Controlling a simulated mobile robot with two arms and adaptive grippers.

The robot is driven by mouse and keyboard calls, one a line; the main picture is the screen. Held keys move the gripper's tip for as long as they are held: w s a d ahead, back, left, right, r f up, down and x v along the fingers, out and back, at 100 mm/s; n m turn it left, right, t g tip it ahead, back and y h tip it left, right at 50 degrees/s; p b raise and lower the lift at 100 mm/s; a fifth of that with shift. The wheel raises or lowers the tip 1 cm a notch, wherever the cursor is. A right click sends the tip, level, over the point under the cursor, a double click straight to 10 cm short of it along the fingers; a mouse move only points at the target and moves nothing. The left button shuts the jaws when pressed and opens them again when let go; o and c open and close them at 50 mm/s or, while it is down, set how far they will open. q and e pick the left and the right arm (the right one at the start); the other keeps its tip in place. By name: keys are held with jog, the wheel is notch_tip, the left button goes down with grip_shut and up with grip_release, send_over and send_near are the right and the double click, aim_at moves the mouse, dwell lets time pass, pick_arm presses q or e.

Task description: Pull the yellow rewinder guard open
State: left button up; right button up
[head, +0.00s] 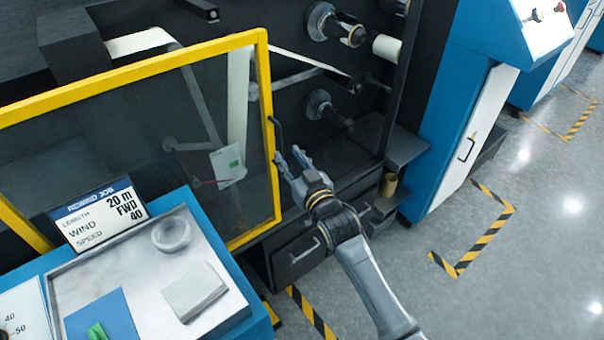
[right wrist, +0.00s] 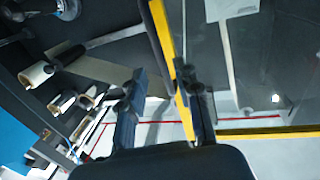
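The yellow rewinder guard (head: 263,90) is a yellow frame around a clear panel, at the left of the head view. Its bottom rail (right wrist: 255,132) shows in the right wrist view. A dark bar handle (head: 277,134) stands on its right post. My right gripper (head: 290,158) is just right of and below the handle, fingers apart. In the right wrist view, the gripper (right wrist: 162,82) has its fingers spread and the handle (right wrist: 158,38) runs ahead between them, close to the right finger. I cannot tell whether they touch. My left gripper is not in view.
A blue console with a metal tray (head: 140,285) and a job sign (head: 97,215) stands in front of the guard. Spindles (head: 320,108) and a blue cabinet (head: 445,110) are to the right. Floor with striped markings (head: 485,243) is clear at the right.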

jog(key=v, duration=0.6)
jog(key=shift+s+d, duration=0.2)
jog(key=shift+s, duration=0.2)
jog(key=shift+f, duration=0.1)
jog(key=s+d+f+m+g+h, duration=0.1)
jog(key=s+d+f+g+h, duration=0.2)
jog(key=f, duration=1)
jog(key=s+d+f+g, duration=0.2)
jog(key=s+d+f, duration=0.25)
jog(key=f, duration=0.75)
jog(key=s+d+f+m+g+h, duration=0.1)
jog(key=s+d+f+g+h, duration=0.3)
jog(key=f, duration=0.9)
jog(key=s+d+f+g, duration=0.2)
jog(key=s+f, duration=0.4)
jog(key=s, duration=0.6)
jog(key=s+d+f+g, duration=0.2)
jog(key=s+d+f, duration=0.2)
jog(key=s, duration=0.9)
jog(key=s+d+f+g, duration=0.2)
jog(key=s+d+f, duration=0.2)
jog(key=s+f, duration=0.5)
jog(key=s, duration=0.4)
jog(key=shift+s+f+m+h, duration=0.25)
jog(key=shift+f+m+h, duration=0.05)
jog(key=shift+f, duration=0.05)
